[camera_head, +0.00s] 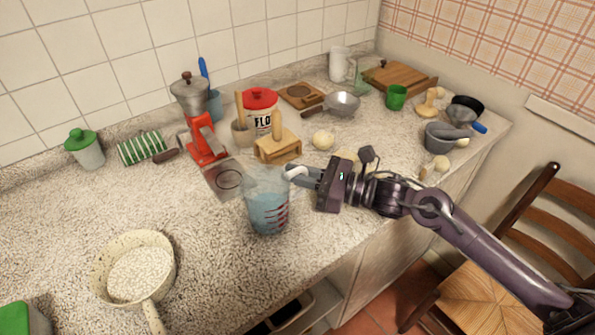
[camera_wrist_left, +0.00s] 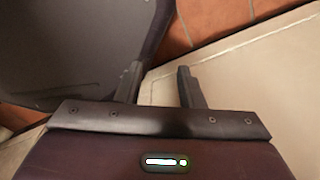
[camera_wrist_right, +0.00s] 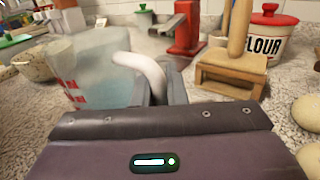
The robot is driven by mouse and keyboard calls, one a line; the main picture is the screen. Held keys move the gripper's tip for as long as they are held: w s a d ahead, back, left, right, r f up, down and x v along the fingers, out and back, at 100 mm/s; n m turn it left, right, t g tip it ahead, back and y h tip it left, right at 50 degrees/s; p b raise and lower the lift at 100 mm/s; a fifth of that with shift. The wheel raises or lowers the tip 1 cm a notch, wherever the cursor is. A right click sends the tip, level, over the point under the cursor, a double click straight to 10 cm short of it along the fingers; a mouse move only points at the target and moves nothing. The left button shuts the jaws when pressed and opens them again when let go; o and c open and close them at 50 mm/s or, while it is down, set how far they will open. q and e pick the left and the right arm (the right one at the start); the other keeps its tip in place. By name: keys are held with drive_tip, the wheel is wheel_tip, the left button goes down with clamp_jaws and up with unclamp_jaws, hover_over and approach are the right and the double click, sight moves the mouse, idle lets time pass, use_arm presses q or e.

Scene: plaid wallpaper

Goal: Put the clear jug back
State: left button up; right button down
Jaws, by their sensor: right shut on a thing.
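The clear jug (camera_head: 266,207), bluish with red measuring marks, is upright over the middle of the counter in the head view. My right gripper (camera_head: 303,176) comes from the right and is shut on its pale handle. The right wrist view shows the jug (camera_wrist_right: 95,75) left of the fingers, with the curved handle (camera_wrist_right: 143,67) between the fingers of my right gripper (camera_wrist_right: 160,92). I cannot tell whether the jug's base touches the counter. My left gripper (camera_wrist_left: 158,88) shows only in its wrist view, open and empty, low by a pale cabinet face.
Behind the jug are a grey square plate (camera_head: 222,180), a red grinder (camera_head: 206,142), a wooden stand (camera_head: 277,149) and a flour canister (camera_head: 262,101). A speckled pan (camera_head: 103,265) lies front left. The counter's left middle is clear. A chair (camera_head: 510,260) stands right.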

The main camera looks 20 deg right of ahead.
drive_tip(key=shift+f+b, duration=0.2)
drive_tip(key=shift+b, duration=0.15)
drive_tip(key=c, duration=1.5)
unclamp_jaws()
drive_tip(key=shift+o, duration=0.2)
drive_tip(key=shift+d+r+p, duration=0.1)
drive_tip(key=shift+r+p, duration=0.05)
drive_tip(key=shift+p, duration=0.2)
drive_tip(key=b+v, duration=0.1)
drive_tip(key=v, duration=0.9)
drive_tip(key=shift+s+d, duration=0.15)
drive_tip(key=shift+s, duration=0.1)
drive_tip(key=shift+s+d+r, duration=0.1)
drive_tip(key=shift+s+d, duration=0.25)
drive_tip(key=shift+d, duration=0.2)
